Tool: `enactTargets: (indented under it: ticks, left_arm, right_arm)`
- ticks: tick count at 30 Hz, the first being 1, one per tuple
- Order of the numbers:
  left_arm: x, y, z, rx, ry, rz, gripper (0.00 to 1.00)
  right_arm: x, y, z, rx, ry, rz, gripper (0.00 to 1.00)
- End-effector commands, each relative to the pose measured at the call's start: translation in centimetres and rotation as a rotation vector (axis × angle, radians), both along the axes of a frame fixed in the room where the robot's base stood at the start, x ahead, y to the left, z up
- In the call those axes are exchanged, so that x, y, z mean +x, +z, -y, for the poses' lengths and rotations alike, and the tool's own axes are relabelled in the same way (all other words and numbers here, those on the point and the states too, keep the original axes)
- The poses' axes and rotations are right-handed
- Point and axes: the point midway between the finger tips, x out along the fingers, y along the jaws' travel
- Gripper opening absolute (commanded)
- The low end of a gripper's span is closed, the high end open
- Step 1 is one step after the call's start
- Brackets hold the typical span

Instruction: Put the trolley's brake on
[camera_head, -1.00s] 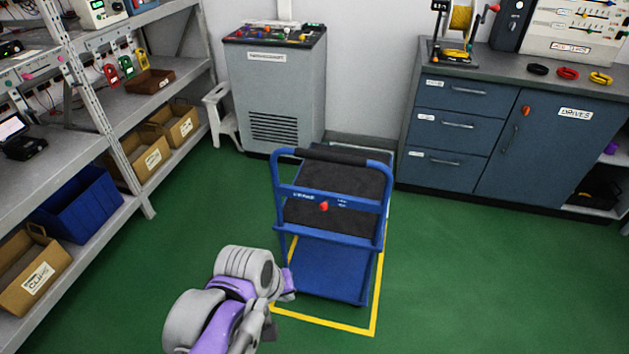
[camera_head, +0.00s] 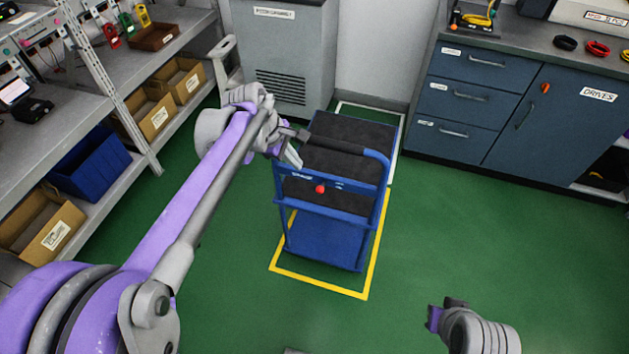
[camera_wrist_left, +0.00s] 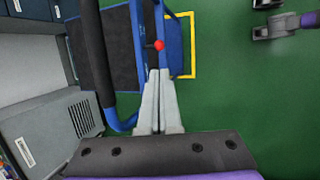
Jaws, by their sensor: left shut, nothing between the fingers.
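The blue trolley (camera_head: 325,250) has dark grey decks and a black-sleeved push handle (camera_head: 338,145). Its brake knob (camera_head: 320,189) is a red ball on a labelled blue crossbar; it also shows in the left wrist view (camera_wrist_left: 159,45), on a short dark stem. My left gripper (camera_head: 293,157) is by the handle's left corner, above and left of the knob. In the left wrist view its closed, empty fingers (camera_wrist_left: 157,74) point toward the knob, with a gap in the picture.
A yellow floor outline (camera_head: 318,286) surrounds the trolley's near end; a white outline (camera_head: 396,150) lies behind. Shelving with bins (camera_head: 90,163) is at left, a grey cabinet (camera_head: 285,60) behind, blue drawers (camera_head: 470,100) at right. Green floor is clear at right.

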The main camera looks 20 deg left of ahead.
Motion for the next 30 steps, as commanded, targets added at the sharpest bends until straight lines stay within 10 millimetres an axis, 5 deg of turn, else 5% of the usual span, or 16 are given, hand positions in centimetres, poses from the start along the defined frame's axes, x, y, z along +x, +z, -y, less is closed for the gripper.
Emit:
enactTargets:
  ticks: [7,21,30]
  left_arm:
    - [0.5,-1.5,0.4,0.001,-0.002,0.001,0.00]
    - [3.1,-10.2,3.1,0.002,-0.002,0.001,0.00]
    - [3.8,-12.8,3.9,0.002,-0.002,0.001,0.00]
  right_arm:
    - [0.0,-0.1,0.0,0.000,0.000,0.000,0.00]
    - [-0.1,-0.8,0.0,0.000,0.000,-0.003,0.00]
    - [-0.1,-0.8,0.0,0.000,0.000,-0.003,0.00]
